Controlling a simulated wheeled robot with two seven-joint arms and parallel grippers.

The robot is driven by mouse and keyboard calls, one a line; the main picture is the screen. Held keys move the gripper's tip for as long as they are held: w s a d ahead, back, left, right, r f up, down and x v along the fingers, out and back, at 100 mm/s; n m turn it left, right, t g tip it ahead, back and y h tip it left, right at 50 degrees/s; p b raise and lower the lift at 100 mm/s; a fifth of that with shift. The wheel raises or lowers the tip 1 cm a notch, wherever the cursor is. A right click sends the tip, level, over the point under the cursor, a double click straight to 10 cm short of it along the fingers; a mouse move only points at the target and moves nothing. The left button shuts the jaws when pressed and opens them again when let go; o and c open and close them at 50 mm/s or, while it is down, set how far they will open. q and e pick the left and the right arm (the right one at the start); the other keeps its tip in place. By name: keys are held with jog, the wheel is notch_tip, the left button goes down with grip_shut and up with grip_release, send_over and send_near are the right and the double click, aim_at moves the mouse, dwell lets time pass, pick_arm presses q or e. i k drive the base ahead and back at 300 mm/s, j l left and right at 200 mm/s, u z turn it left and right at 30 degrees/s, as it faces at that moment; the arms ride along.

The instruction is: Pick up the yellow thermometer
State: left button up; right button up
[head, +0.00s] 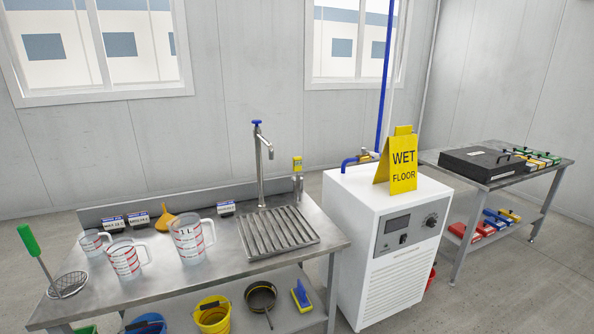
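A small yellow device (297,164), which looks like the yellow thermometer, stands upright at the back right of the steel sink table (225,262). Its lower part meets a small grey upright piece behind the drain grate; I cannot tell how it is held there. It is to the right of the tall tap (261,165) and apart from it. Neither of my grippers shows in the head view.
Measuring jugs (188,240), a yellow funnel (165,220) and a green-handled strainer (68,284) occupy the table's left. A drain grate (278,232) lies before the tap. A white chiller (385,250) bearing a wet floor sign (403,165) stands to the right. A second table (480,178) is beyond.

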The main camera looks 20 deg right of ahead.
aim_at(297, 161)
jog(key=l+z, duration=0.1)
jog(key=l, duration=0.3)
jog(key=i+l+z, duration=0.1)
jog(key=l, duration=0.3)
jog(key=i+l+z, duration=0.15)
jog(key=l, duration=0.25)
jog(key=l+z, duration=0.1)
jog(key=l, duration=0.3)
jog(key=i+l+z, duration=0.1)
jog(key=l, duration=0.25)
jog(key=i, duration=0.05)
